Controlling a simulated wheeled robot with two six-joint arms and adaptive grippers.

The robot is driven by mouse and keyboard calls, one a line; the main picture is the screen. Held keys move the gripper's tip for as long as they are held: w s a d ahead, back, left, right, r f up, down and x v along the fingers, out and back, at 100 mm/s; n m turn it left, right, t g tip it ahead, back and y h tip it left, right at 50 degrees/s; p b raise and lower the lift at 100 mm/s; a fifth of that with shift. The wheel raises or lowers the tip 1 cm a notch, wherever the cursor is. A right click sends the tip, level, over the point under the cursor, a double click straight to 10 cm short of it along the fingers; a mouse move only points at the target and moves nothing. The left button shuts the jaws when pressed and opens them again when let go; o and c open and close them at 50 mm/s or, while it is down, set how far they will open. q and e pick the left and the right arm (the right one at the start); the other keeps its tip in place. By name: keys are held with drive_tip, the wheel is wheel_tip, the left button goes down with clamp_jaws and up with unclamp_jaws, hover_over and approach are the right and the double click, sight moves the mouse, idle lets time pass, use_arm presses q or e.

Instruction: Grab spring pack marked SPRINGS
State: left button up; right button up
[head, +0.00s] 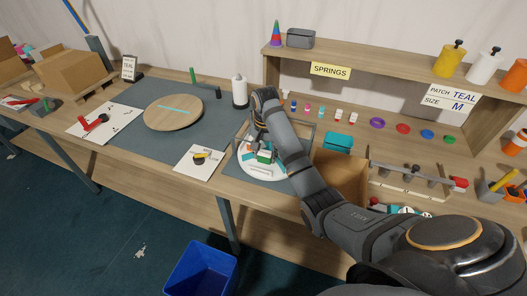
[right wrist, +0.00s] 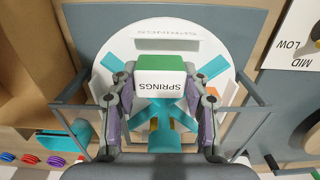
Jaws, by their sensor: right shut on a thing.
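The spring pack (right wrist: 160,80) is a small block with a white face marked SPRINGS and a green top. In the right wrist view it sits between the two fingers of my right gripper (right wrist: 163,98), which is shut on it. I cannot tell whether the pack touches the tray. My left gripper is out of view.
A grey metal frame stands around the tray. A white bottle (head: 239,91) is just behind and left of it. A shelf (head: 385,75) with a SPRINGS sign stands behind, with small coloured parts below. A wooden disc (head: 173,113) lies left; a blue bin (head: 202,268) is on the floor.

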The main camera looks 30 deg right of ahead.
use_arm(q)
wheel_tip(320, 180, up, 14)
drive_tip(key=p, duration=1.2)
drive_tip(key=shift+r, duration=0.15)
use_arm(e)
drive_tip(key=s+r, duration=0.9)
drive_tip(key=s, duration=0.4)
drive_tip(key=shift+f, duration=0.1)
